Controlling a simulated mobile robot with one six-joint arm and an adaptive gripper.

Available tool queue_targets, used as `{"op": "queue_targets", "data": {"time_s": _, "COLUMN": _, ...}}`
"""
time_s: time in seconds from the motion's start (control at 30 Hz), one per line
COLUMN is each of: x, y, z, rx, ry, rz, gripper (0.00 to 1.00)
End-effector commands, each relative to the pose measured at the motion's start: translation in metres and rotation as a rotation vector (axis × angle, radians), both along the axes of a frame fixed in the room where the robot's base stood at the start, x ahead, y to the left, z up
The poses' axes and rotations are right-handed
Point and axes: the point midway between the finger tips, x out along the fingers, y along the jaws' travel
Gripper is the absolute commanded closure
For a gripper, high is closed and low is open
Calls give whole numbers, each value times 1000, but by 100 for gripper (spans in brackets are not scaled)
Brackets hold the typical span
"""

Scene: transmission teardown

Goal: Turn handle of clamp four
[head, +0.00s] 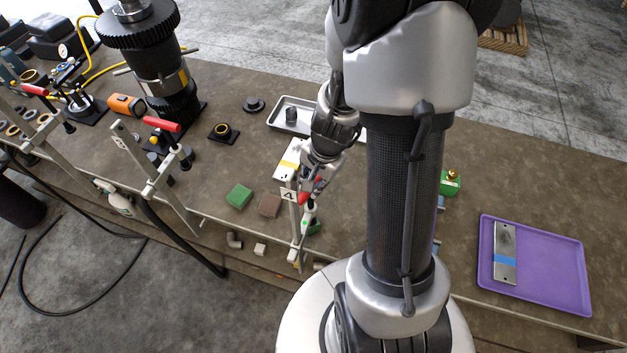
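Clamp four (296,222) stands at the table's front edge, a pale bar clamp with a "4" label on its upright bar. Its red handle (304,198) shows just below my gripper. My gripper (312,182) points down at the handle, with its fingers close around or beside it. The fingertips are small and partly hidden, so I cannot tell whether they touch or grip the handle. My arm hides the area right of the clamp.
Two more red-handled clamps (162,125) (35,89) stand along the front edge to the left. Green (239,195) and brown (269,206) blocks lie near clamp four. A gear shaft (157,65) stands behind. A purple tray (551,263) lies at the right.

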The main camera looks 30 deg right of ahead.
Motion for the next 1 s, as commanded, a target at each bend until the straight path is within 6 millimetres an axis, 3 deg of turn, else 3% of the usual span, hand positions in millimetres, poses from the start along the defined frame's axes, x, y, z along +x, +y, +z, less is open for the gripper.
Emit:
{"op": "queue_targets", "data": {"time_s": 0.07, "x": 1, "y": 0, "z": 0, "rx": 0, "ry": -1, "rz": -1, "gripper": 100}}
{"op": "queue_targets", "data": {"time_s": 0.1, "x": 1, "y": 0, "z": 0, "rx": 0, "ry": -1, "rz": -1, "gripper": 79}}
{"op": "queue_targets", "data": {"time_s": 0.37, "x": 0, "y": 0, "z": 0, "rx": 0, "ry": -1, "rz": 1, "gripper": 62}}
{"op": "queue_targets", "data": {"time_s": 0.77, "x": 0, "y": -1, "z": 6, "rx": -1, "ry": -4, "rz": 3, "gripper": 62}}
{"op": "queue_targets", "data": {"time_s": 1.0, "x": -6, "y": -4, "z": 46, "rx": -4, "ry": -8, "rz": 1, "gripper": 62}}
